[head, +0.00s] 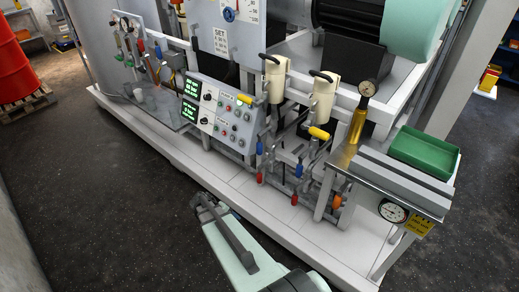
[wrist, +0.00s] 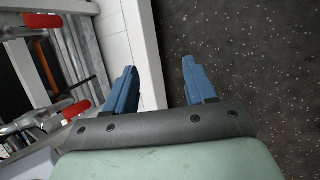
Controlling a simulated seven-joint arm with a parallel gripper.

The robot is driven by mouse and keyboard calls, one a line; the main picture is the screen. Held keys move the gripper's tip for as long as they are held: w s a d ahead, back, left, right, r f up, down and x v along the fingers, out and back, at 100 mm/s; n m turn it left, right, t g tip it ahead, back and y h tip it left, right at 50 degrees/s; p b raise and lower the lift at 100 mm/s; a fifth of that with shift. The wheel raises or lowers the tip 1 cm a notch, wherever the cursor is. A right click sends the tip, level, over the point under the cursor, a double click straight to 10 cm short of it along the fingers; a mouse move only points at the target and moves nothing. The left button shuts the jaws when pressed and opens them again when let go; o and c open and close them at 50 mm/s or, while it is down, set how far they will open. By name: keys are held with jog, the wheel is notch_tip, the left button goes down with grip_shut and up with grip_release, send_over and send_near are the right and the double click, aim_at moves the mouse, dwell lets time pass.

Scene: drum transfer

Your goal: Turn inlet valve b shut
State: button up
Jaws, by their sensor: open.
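Several small valves with coloured lever grips sit on the pipework under the two cream pump heads in the head view, among them a red grip (head: 294,199), a blue grip (head: 299,170) and a yellow grip (head: 319,133). I cannot tell which one is inlet valve b. The wrist view shows a red grip (wrist: 43,20) at the upper left and another red grip (wrist: 76,109) lower down. My gripper (wrist: 159,64) has two blue fingers, apart and empty, over the white skid edge and dark floor. It is clear of both red grips. In the head view its fingers are not clearly visible.
A control panel (head: 218,115) with green displays stands behind my arm. A green tray (head: 424,153) and a dial gauge (head: 393,211) are at the right. The white skid edge (head: 180,149) borders open dark floor (head: 90,200).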

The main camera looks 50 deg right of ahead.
jog(key=w+d+r+n+h, duration=0.55)
jog(key=w+d+r, duration=0.25)
jog(key=d, duration=0.4)
jog(key=n+h, duration=0.7)
jog(key=n, duration=0.4)
send_near(259, 148)
jog(key=shift+t, duration=0.4)
jog(key=d, duration=0.3)
jog(key=s+d+f, duration=0.1)
jog(key=d, duration=0.7)
jog(key=shift+s+f, duration=0.2)
jog(key=shift+s, duration=0.05)
jog(key=shift+c, duration=0.5)
grip_shut()
